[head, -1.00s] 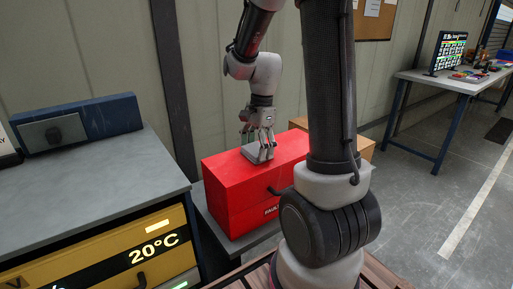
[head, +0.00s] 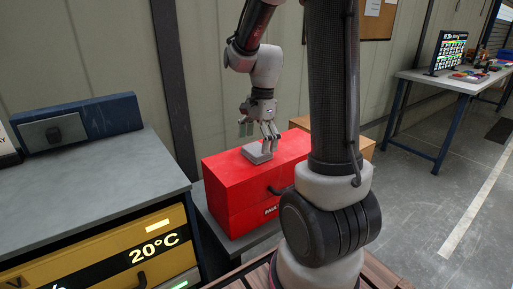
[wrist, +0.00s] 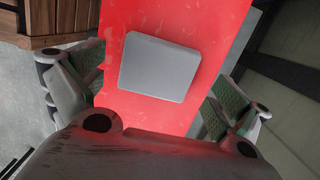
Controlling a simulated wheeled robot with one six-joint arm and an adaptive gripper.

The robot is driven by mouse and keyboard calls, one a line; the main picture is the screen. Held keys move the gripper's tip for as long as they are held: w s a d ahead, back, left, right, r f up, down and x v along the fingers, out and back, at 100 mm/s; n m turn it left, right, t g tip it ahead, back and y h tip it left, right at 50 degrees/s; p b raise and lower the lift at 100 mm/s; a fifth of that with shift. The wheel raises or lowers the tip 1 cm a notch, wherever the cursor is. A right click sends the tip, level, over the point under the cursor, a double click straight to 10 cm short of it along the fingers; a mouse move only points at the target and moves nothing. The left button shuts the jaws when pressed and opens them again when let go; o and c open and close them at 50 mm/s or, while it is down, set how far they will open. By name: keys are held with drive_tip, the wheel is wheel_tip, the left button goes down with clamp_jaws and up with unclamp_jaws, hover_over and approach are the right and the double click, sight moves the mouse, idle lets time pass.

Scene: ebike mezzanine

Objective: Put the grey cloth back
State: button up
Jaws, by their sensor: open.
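The grey cloth (head: 257,153) is a small, flat, folded square lying on top of the red toolbox (head: 240,197). In the wrist view the cloth (wrist: 160,68) lies on the red top (wrist: 215,25), ahead of my fingers and apart from them. My gripper (head: 259,132) is above the cloth, pointing down, with its fingers spread and nothing between them. In the wrist view my gripper (wrist: 168,100) shows its fingers wide apart on either side of the red top.
A wooden box (head: 366,146) is behind the toolbox. A table (head: 450,82) with a screen (head: 447,52) stands at the far right. The wall is close behind.

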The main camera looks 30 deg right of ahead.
sight(260, 147)
wheel_tip(260, 147, up, 10)
drive_tip(key=d, duration=0.1)
drive_tip(key=s+a+r+n+t, duration=0.1)
drive_tip(key=s+a+n+t, duration=0.1)
drive_tip(key=s+n, duration=0.6)
drive_tip(key=s+a+r+n+t+h, duration=0.1)
drive_tip(key=s+a+n+t, duration=0.1)
drive_tip(key=s+n, duration=0.6)
drive_tip(key=shift+s+a+r+n, duration=0.2)
drive_tip(key=shift+s+n, duration=0.05)
drive_tip(key=shift+n, duration=0.55)
